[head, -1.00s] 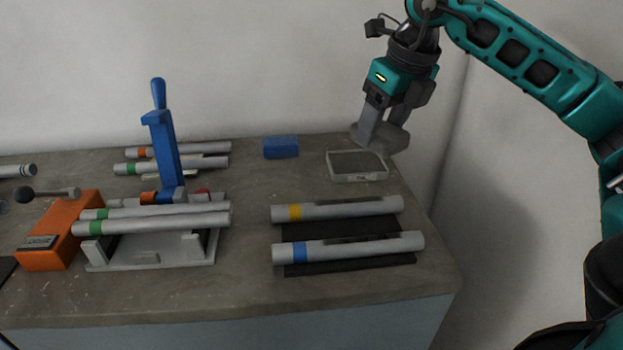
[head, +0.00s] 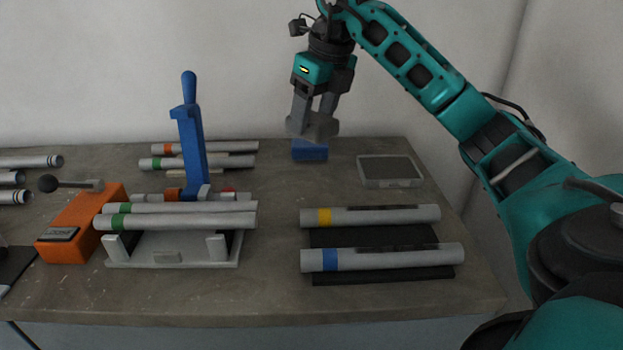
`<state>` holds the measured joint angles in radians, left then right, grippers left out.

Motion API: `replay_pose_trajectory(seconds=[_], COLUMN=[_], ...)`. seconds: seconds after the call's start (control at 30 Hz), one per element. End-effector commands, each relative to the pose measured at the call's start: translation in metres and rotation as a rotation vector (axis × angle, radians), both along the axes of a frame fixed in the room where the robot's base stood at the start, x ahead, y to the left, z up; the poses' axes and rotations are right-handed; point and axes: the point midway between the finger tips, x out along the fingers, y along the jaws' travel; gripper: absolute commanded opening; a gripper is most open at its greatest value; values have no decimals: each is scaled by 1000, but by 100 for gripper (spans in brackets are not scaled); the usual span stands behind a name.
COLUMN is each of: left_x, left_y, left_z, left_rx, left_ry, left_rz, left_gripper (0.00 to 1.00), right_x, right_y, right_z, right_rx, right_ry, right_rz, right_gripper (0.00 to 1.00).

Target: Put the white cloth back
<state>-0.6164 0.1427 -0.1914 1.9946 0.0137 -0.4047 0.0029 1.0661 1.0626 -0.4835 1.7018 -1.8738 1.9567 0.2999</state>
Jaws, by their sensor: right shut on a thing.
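My right gripper (head: 314,112) points down at the back of the bench, its fingers shut on a flat, pale grey piece that looks like the white cloth (head: 322,128). The cloth is in front of the wall and just above the blue block (head: 310,152), whose top it partly hides; I cannot tell whether they touch. A shallow grey tray (head: 375,184) with a dark inside lies to the right of the gripper and looks empty. My left gripper is not in view.
Two banded tubes (head: 385,215) lie on a dark mat at the front right. A jig (head: 172,250) with tubes, an upright blue lever (head: 190,130) and an orange block (head: 72,238) with a lever stand left. The bench between jig and mat is clear.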

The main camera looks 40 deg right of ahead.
Motion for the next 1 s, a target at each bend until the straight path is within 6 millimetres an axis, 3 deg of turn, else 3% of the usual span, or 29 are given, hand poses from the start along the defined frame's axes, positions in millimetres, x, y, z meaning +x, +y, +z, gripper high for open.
replay_pose_trajectory(seconds=[0.03, 0.1, 0.23, 0.47, 0.7, 1.0], left_x=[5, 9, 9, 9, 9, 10], left_y=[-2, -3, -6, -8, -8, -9], left_z=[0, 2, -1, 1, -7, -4], left_rx=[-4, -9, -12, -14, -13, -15], left_ry=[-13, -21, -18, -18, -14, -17], left_rz=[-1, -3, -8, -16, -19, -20], left_gripper=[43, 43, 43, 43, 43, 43], right_x=[-1, -1, -1, 0, -1, 0], right_y=[-1, -1, 0, -1, 0, 0], right_z=[-18, -36, -59, -75, -107, -108], right_rx=[-2, -2, -1, -1, -1, 0], right_ry=[4, 4, 1, -2, 1, -3], right_rz=[-2, -2, -1, -1, -1, -1], right_gripper=[34, 34, 34, 34, 34, 34])
